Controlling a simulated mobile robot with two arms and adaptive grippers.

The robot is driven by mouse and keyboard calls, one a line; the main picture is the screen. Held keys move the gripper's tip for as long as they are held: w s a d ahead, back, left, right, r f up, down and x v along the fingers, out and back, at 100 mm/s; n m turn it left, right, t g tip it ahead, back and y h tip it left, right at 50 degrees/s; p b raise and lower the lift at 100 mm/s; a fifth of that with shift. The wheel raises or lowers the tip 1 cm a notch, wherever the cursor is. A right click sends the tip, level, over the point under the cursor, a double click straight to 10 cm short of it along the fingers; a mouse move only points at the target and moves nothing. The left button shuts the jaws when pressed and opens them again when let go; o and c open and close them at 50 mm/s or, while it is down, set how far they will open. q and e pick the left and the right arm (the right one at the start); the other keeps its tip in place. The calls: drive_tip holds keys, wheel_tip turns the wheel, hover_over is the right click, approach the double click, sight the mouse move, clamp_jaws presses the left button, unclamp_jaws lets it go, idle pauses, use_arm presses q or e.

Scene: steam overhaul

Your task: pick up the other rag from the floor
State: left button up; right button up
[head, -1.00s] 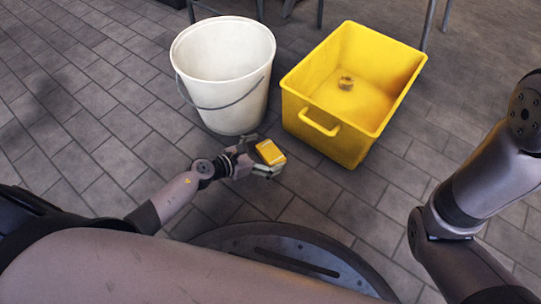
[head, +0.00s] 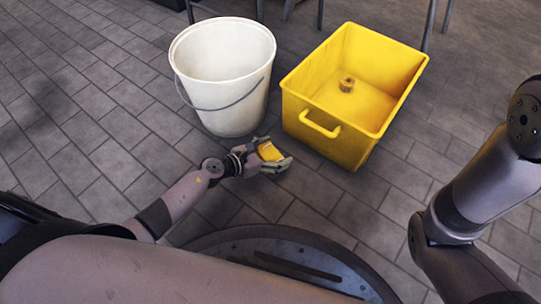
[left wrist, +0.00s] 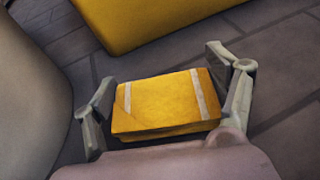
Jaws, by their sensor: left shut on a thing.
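A folded yellow rag (head: 269,152) with pale stripes is between the fingers of my left gripper (head: 273,156). In the left wrist view the rag (left wrist: 165,104) lies flat between the two fingers of the left gripper (left wrist: 168,100), which is shut on it at its two ends. In the head view the gripper is low over the tiled floor, in front of the bucket and the yellow crate. I cannot tell whether the rag still touches the floor. My right gripper is out of view; only part of the right arm shows.
A white bucket (head: 224,80) with a wire handle stands just behind my left gripper. A yellow crate (head: 322,124) stands to its right, with a small brown ring-like object (head: 347,84) inside. Metal legs stand at the back. Tiled floor (head: 80,120) at left is clear.

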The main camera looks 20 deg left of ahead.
use_arm(q)
drive_tip(key=c, duration=0.3)
drive_tip(key=shift+c, duration=0.2)
drive_tip(key=shift+r, duration=0.1)
